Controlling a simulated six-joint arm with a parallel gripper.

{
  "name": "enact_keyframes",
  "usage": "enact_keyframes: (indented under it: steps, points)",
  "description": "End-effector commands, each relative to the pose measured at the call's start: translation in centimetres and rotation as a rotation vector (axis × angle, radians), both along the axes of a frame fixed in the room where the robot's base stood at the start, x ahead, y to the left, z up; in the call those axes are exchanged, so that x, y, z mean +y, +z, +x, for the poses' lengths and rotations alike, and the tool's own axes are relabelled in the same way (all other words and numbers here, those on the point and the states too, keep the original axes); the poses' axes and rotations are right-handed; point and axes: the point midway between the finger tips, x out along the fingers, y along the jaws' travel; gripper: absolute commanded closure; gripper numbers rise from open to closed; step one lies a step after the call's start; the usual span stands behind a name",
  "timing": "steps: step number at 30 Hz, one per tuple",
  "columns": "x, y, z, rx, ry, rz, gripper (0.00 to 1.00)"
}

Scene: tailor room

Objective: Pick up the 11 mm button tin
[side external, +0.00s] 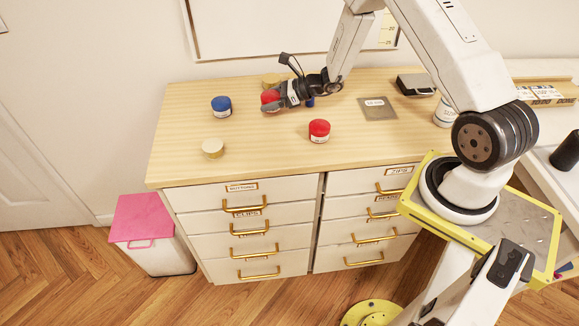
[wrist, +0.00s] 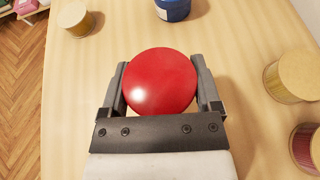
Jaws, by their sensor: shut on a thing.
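My gripper (side external: 284,97) is shut on a tin with a round red lid (side external: 270,97). In the wrist view the red-lidded tin (wrist: 161,80) sits between the two fingers of my gripper (wrist: 161,85), its lid facing the camera. The label on it cannot be read, so I cannot tell whether it is the 11 mm button tin. I cannot tell whether its base touches the table. A second red-lidded tin (side external: 319,131) stands apart, nearer the front edge.
On the wooden worktop (side external: 260,160) stand a blue-lidded tin (side external: 221,106), a cream-lidded tin (side external: 212,148) and another pale-lidded tin (side external: 271,79) close behind the held one. A blue thing (side external: 310,102) is partly hidden under my arm. A grey labelled plate (side external: 377,108) lies to the right.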

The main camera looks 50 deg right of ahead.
Motion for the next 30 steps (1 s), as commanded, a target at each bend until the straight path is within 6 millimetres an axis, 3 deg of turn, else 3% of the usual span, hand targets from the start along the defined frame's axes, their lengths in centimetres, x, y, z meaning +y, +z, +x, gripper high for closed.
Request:
enact_keyframes:
  steps: [13, 21, 30]
  points:
    - [0.6, 5.7, -4.7, -0.001, -0.002, 0.000, 0.83]
    - [1.3, 7.5, -9.2, 0.000, -0.002, 0.000, 0.83]
    - [1.8, 9.0, -12.5, -0.001, -0.002, 0.000, 0.83]
